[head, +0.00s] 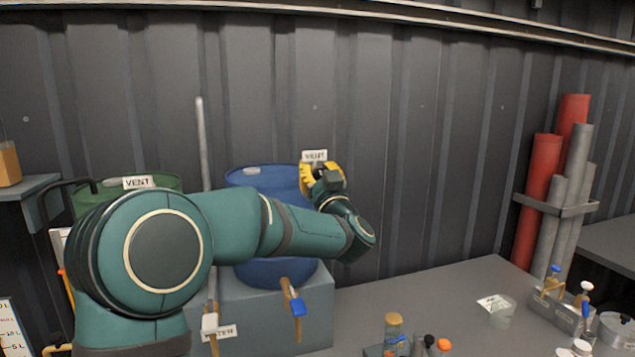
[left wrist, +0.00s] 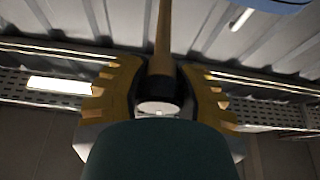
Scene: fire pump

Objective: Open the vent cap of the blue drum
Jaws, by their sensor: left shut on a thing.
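The blue drum (head: 262,178) stands on a grey block behind my left arm, which hides much of its front. A white VENT label (head: 314,156) shows just above my left gripper (head: 320,176), at the drum's top right edge. The yellow-fingered gripper also shows in the left wrist view (left wrist: 162,98). It is shut on a dark piece with a pale round end (left wrist: 158,107), from which a tan rod rises. In the head view the gripper covers the vent cap spot, so whether this piece is the cap cannot be told. My right gripper is out of view.
A green drum (head: 168,183) with its own VENT label stands left, partly behind my arm. A blue-handled tap (head: 294,302) sits below the blue drum. Bottles and a valve rack (head: 565,305) stand on the right of the table.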

